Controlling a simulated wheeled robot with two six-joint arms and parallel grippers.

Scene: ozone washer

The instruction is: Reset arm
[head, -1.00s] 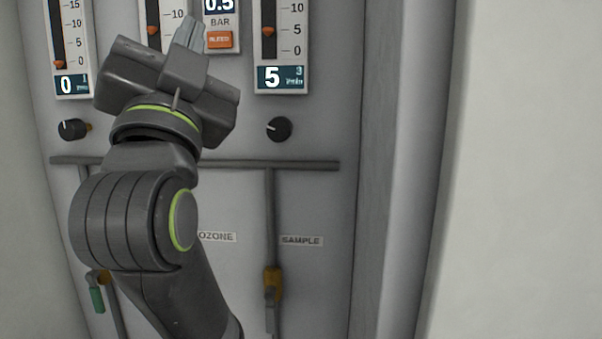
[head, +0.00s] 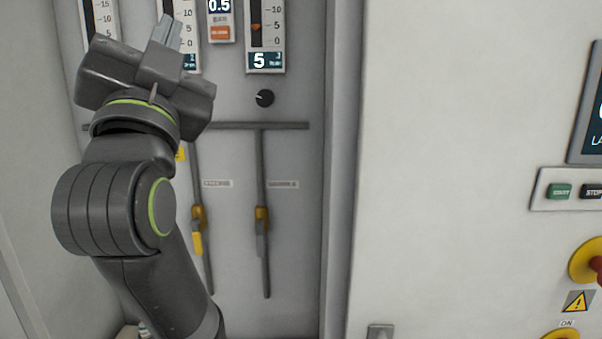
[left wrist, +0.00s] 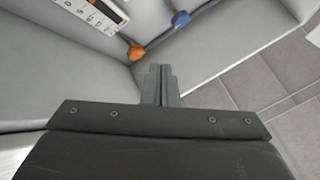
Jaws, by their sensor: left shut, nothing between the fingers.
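My left gripper (head: 165,35) is raised at the upper left of the head view, in front of the flow-meter panel. Its fingers are together and empty, and they point up. In the left wrist view the shut fingers (left wrist: 160,82) show at the middle with nothing between them. An orange knob (left wrist: 136,52) and a blue knob (left wrist: 180,19) appear beyond the fingertips there. My left arm hides part of the panel's left side. My right gripper is in neither view.
The panel holds a flow meter (head: 265,35) reading 5, a black knob (head: 265,98) and a sample valve (head: 262,215). A white cabinet face at right carries a green button (head: 559,191) and a red-and-yellow switch (head: 585,262).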

